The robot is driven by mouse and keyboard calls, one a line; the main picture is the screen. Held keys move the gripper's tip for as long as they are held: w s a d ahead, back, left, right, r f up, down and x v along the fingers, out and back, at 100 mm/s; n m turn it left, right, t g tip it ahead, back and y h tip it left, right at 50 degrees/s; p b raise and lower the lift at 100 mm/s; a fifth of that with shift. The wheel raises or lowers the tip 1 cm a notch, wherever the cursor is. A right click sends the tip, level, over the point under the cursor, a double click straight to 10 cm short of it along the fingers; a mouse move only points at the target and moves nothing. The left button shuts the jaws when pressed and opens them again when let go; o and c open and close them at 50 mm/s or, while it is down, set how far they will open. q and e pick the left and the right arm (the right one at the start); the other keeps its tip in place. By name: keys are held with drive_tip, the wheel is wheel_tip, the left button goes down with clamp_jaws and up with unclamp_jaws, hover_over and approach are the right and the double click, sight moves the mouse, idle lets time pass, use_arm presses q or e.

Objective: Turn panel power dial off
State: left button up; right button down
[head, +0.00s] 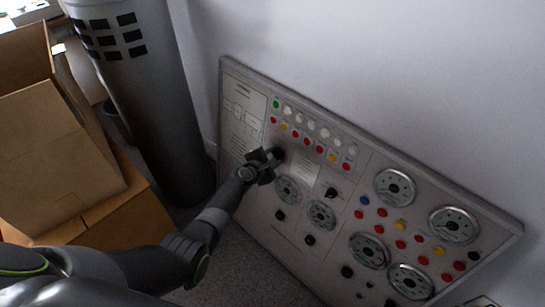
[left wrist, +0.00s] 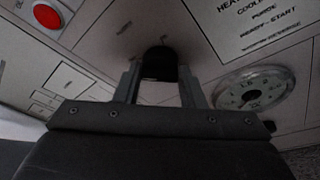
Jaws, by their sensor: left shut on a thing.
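The grey control panel (head: 350,165) leans against the wall, with rows of buttons, gauges and black knobs. My left gripper (head: 272,158) is at the panel's upper left part, below the rows of coloured buttons. It is shut on a black dial (head: 279,153). In the left wrist view the dial (left wrist: 160,62) sits between the two fingers of my left gripper (left wrist: 160,82). Small lettering by the dial is too blurred to read, and the fingers hide part of the dial. My right gripper is not in view.
A round gauge (left wrist: 253,91) is close to the right of the fingers in the left wrist view, and a red button (left wrist: 46,15) is at upper left. Cardboard boxes (head: 60,150) and a dark grey cylinder (head: 150,90) stand left of the panel.

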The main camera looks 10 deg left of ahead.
use_arm(q)
drive_tip(key=o, duration=1)
drive_tip(key=p+v, duration=0.8)
drive_tip(key=v, duration=0.9)
drive_tip(key=shift+s+r, duration=0.1)
drive_tip(key=shift+s, duration=0.1)
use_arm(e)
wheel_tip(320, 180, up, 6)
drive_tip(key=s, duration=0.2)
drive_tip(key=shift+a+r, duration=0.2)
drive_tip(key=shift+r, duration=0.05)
